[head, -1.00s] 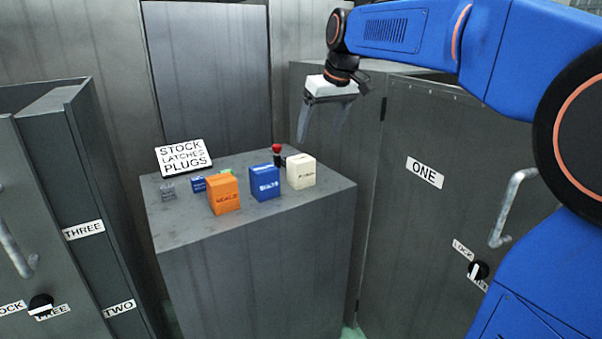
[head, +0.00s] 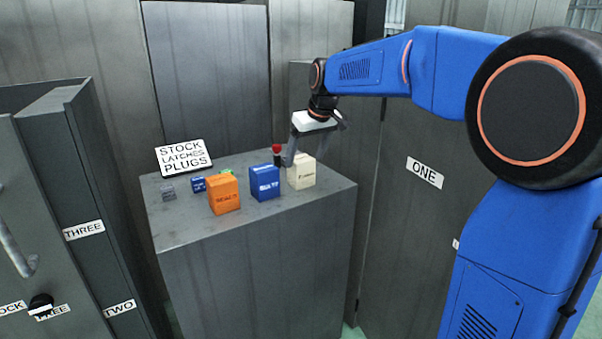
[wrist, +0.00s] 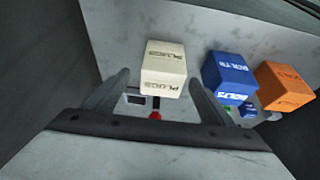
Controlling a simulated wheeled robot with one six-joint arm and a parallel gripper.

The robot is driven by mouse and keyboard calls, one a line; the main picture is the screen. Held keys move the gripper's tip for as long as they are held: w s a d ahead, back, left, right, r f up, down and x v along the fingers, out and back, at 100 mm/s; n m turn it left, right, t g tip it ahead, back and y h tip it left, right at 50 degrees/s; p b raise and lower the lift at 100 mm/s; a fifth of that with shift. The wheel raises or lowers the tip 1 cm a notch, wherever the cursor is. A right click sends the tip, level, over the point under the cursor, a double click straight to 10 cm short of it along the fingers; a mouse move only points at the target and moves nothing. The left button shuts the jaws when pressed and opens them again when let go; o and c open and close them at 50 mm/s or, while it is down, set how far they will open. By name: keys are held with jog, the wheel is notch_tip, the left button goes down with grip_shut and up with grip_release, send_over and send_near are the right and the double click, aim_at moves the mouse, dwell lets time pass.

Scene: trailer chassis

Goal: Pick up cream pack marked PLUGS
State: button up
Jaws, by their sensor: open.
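The cream pack (head: 301,173) stands upright on the grey cabinet top near its right side. In the wrist view the cream pack (wrist: 163,70) shows the word PLUGS on two faces. My gripper (head: 306,161) is open and empty, above and around the far side of the pack in the head view. In the wrist view the two fingers of my gripper (wrist: 160,85) point toward the pack, one to each side of it, with gaps. I cannot tell the exact height of the fingertips over the pack.
A blue BOLTS pack (head: 265,182) stands just left of the cream pack, and an orange pack (head: 223,194) further left. A red-topped button (head: 277,153) is behind. Small blue, green and grey items and a STOCK sign (head: 184,157) are at the left. The front cabinet top is clear.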

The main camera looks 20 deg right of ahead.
aim_at(301, 169)
jog(key=shift+s+x, duration=0.15)
jog(key=shift+x, duration=1.35)
jog(key=shift+s+x, duration=0.1)
jog(key=shift+x, duration=1.35)
jog(key=shift+a, duration=0.2)
jog(key=c, duration=1.3)
